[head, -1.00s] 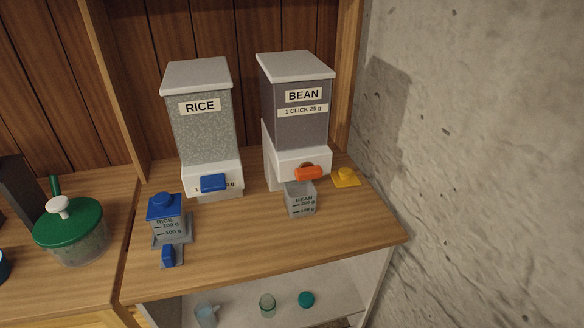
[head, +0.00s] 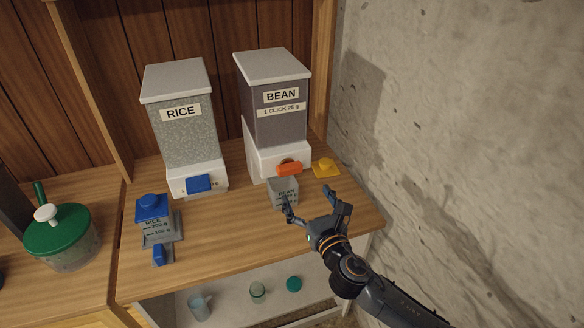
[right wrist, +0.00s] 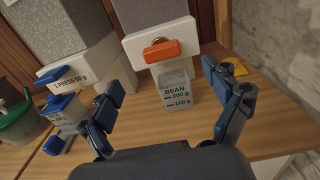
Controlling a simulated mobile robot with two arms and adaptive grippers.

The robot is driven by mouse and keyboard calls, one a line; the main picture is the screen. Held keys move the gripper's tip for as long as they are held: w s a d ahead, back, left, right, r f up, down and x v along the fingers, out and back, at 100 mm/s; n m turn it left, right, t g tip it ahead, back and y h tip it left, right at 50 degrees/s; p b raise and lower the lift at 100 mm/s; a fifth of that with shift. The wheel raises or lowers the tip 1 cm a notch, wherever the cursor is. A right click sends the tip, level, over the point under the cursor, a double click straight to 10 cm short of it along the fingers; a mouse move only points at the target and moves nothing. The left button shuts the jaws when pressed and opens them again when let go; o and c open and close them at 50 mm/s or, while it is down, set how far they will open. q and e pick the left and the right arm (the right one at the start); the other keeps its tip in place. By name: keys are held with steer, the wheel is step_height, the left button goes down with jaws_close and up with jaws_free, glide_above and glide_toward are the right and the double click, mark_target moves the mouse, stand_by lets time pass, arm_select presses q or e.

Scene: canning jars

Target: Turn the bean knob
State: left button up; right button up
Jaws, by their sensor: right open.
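The bean dispenser (head: 272,128) is a tall box with a grey lid, a "BEAN, 1 CLICK 25 g" label and a white base. Its orange knob (head: 289,168) is on the front of the base; it also shows in the right wrist view (right wrist: 162,51), lying about level. A grey bean measuring cup (head: 281,190) stands below the knob and shows in the right wrist view (right wrist: 177,88). My right gripper (head: 312,205) is open and empty, in front of the cup and knob, apart from the knob. One finger partly covers the cup in the head view. My left gripper is out of view.
The rice dispenser (head: 180,125) with a blue lever (head: 198,183) stands to the left. A blue-lidded rice cup (head: 153,220) is before it. A yellow lid (head: 326,167) lies right of the knob. A rough wall (head: 450,120) bounds the right side.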

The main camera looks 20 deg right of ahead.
mark_target(291, 169)
steer(key=w, duration=1)
steer(key=shift+w+a+p, duration=0.25)
steer(key=shift+w+p, duration=0.15)
steer(key=c, duration=1.2)
